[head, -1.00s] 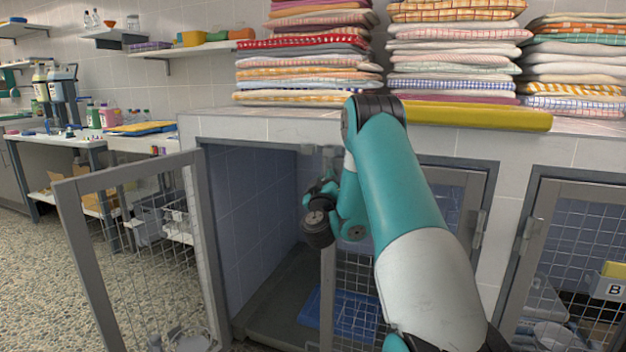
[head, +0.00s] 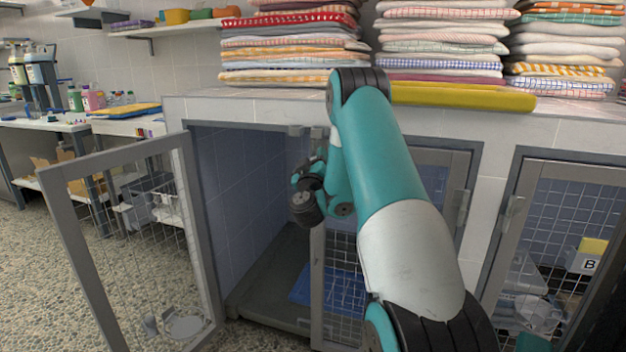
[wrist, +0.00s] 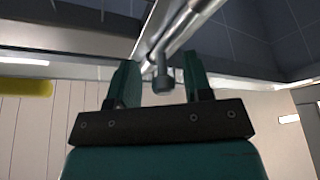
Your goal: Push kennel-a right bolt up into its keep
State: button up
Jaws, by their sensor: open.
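Kennel-a has its left mesh door (head: 198,230) swung wide open. Its right mesh door (head: 317,285) stands across the right half of the opening, partly hidden by my arm. My gripper (head: 316,160) is at the upper left edge of that right door, just under the top of the opening. In the wrist view my gripper (wrist: 160,82) is open. The right bolt (wrist: 183,25) shows there as a metal rod, and its stubby knob (wrist: 163,82) sits between the two fingers. I cannot tell whether a finger touches the knob. Small metal fittings (head: 295,131) sit at the top edge of the opening.
Folded towels (head: 440,50) and a yellow roll (head: 460,95) lie on the tiled top (head: 240,108). A blue mat (head: 330,285) lies inside the kennel. Another kennel door (head: 505,235) with a B tag (head: 588,264) is at right. The speckled floor at left is open.

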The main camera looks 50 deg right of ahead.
jog(key=b+v, duration=1.6)
jog(key=b, duration=0.2)
jog(key=shift+s+a+f+b, duration=0.15)
jog(key=shift+s+b, duration=0.05)
jog(key=shift+b, duration=0.2)
